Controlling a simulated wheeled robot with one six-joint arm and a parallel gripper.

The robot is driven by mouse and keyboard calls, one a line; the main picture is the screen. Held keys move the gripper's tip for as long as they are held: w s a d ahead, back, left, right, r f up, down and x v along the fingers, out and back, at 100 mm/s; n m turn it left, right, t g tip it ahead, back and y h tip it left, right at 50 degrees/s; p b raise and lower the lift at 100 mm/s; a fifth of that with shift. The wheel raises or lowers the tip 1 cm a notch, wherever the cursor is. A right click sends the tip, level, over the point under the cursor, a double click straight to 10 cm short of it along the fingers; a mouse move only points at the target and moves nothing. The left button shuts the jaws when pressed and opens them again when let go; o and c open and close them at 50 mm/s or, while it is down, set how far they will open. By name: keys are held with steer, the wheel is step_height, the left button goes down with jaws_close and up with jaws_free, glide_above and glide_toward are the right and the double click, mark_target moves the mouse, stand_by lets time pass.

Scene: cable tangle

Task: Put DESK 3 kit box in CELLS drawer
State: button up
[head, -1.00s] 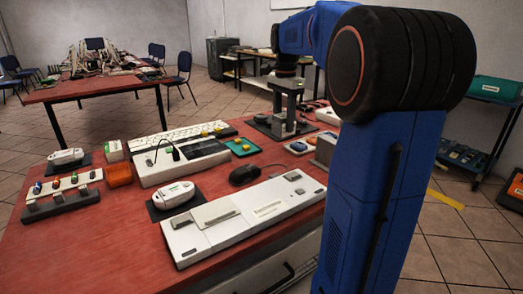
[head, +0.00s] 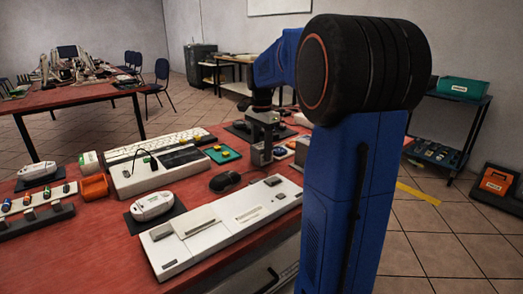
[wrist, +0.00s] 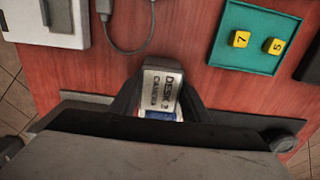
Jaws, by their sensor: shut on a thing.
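My gripper (head: 262,145) is shut on a small grey box (wrist: 163,92) in the wrist view, whose label reads DESK 3 and CAMERA. A bit of blue shows at the box's lower end. In the head view the held box (head: 260,157) shows below the fingers, over the red table behind the black mouse. Whether it touches the table I cannot tell. A pale drawer front (head: 285,268) with a dark handle shows under the table's near edge, partly behind my arm. I can read no CELLS label.
A green tray (head: 222,154) with yellow numbered blocks lies left of the gripper. A black mouse (head: 225,181), a long white keyboard-like unit (head: 220,230) and a white console (head: 160,172) crowd the table (head: 110,215). A shelf cart (head: 440,150) stands at the right.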

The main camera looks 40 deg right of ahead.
steer(key=o, duration=0.7)
steer(key=shift+f, duration=0.1)
steer(key=o, duration=0.4)
